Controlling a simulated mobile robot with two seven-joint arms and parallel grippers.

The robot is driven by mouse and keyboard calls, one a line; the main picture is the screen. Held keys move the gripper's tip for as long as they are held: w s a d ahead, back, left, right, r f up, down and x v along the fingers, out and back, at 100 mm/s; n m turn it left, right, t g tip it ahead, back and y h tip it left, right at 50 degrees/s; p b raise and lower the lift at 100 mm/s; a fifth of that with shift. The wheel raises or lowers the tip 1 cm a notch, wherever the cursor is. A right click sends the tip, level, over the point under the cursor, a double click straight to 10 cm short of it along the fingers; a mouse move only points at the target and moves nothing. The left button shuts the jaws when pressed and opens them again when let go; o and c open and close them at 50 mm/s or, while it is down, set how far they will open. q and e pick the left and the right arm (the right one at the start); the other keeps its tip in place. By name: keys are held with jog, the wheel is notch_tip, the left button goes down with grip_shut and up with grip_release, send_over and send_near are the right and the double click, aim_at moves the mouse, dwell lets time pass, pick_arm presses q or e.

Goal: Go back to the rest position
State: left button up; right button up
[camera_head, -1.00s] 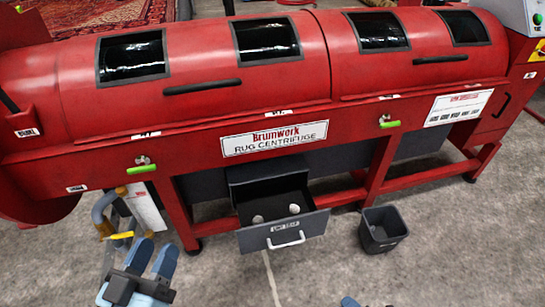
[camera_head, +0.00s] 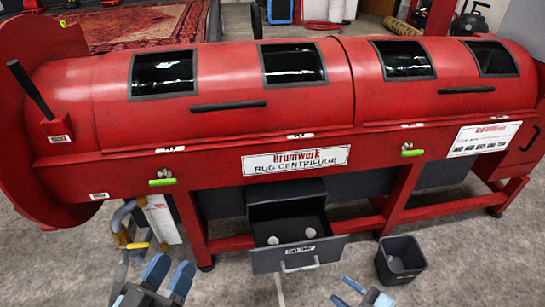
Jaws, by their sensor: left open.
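My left gripper (camera_head: 170,270) is at the bottom left, in front of the red machine. Its two blue fingers are apart with nothing between them. My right gripper (camera_head: 346,292) shows at the bottom edge, right of the drawer, partly cut off by the frame. Its blue fingertips look apart, and I see nothing held between them. Neither gripper touches the machine or the drawer in this view.
The red rug centrifuge (camera_head: 230,120) spans the view. Its grey drawer (camera_head: 283,262) is pulled out, with two small pale round things inside. A dark bin (camera_head: 402,275) stands right of it. A yellow-handled tool (camera_head: 140,246) is near my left gripper. Concrete floor is clear at right.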

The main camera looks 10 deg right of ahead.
jog(key=a+r+m+t+p, duration=0.1)
jog(key=a+r+m, duration=0.25)
jog(key=r, duration=0.35)
jog(key=a+r+m+t+h, duration=0.1)
jog(key=a+r+m+t, duration=0.1)
jog(key=r+m, duration=0.3)
jog(key=a+r+m+t+p, duration=0.1)
jog(key=a+r+m, duration=0.1)
jog(key=r, duration=0.6)
pick_arm(q)
jog(key=s+a+r+g+y+p, duration=0.4)
jog(key=a+r+g+y+p, duration=0.1)
jog(key=p, duration=2.9)
jog(key=shift+a+r+g+y, duration=0.45)
jog(key=shift+a+g, duration=0.35)
jog(key=shift+a, duration=0.45)
pick_arm(e)
jog(key=s+d+r+g+h, duration=0.4)
jog(key=d+g+h, duration=0.1)
jog(key=d+g, duration=0.1)
jog(key=shift+d+r+g+h, duration=0.2)
jog(key=shift+d+g+h, duration=0.1)
jog(key=shift+d, duration=0.25)
